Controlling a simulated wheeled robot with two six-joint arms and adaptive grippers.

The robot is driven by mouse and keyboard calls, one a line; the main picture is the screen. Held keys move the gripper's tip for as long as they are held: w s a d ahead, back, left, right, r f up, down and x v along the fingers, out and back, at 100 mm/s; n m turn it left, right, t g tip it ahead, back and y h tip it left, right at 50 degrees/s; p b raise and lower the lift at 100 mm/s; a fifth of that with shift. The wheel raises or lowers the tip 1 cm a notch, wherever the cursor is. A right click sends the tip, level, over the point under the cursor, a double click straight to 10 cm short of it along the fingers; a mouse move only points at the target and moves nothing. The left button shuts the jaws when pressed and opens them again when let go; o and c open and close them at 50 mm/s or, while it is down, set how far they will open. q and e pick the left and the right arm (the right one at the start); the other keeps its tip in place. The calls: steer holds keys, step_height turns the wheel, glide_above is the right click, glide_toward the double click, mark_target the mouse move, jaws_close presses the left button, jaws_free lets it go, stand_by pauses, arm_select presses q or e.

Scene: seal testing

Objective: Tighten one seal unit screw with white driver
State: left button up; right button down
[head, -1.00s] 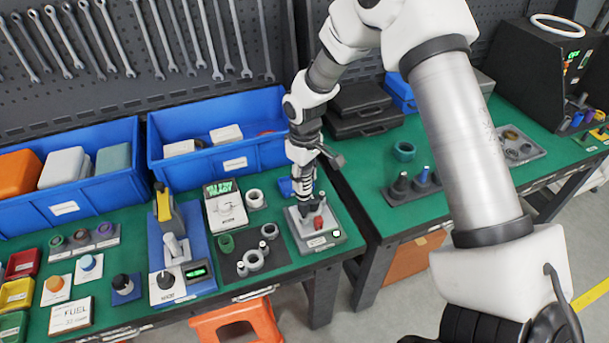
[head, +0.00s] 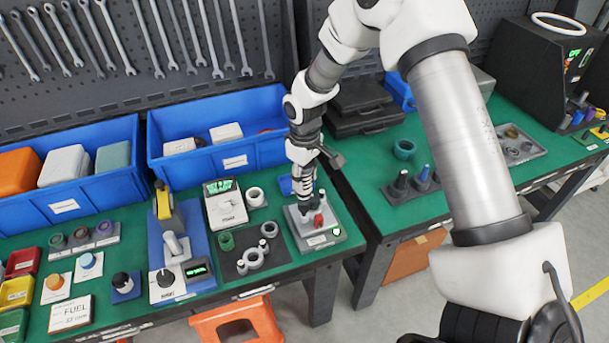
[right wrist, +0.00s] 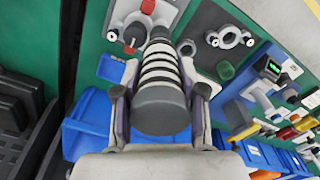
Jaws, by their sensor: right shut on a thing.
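My right gripper (head: 304,188) is shut on the white driver (right wrist: 163,75), a white handle with dark rings and a grey end cap. In the right wrist view the gripper's two fingers (right wrist: 158,100) are on either side of the handle. In the head view the driver (head: 303,181) stands roughly upright over the grey seal unit (head: 326,238), which has a red knob (head: 319,220). The seal unit shows partly in the right wrist view (right wrist: 170,14). The driver's tip and the screw under it are hidden, so contact cannot be told. My left gripper is out of view.
A dark plate with ring parts (head: 252,261) and a white device with a green display (head: 226,206) stand left of the seal unit. A blue bin (head: 190,161) is behind. A gap separates this table from the right one, which holds a stand with drivers (head: 410,192).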

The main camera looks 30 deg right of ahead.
steer(key=shift+f+b, duration=0.35)
steer(key=shift+f, duration=0.3)
stand_by(0.4)
steer(key=shift+f+p, duration=0.6)
steer(key=shift+p, duration=0.3)
stand_by(3.2)
steer(key=shift+r, duration=0.1)
steer(key=shift+r+p, duration=0.65)
steer(key=shift+p, duration=0.05)
step_height(320, 180, up, 4)
steer(key=p, duration=0.3)
steer(key=shift+f, duration=0.3)
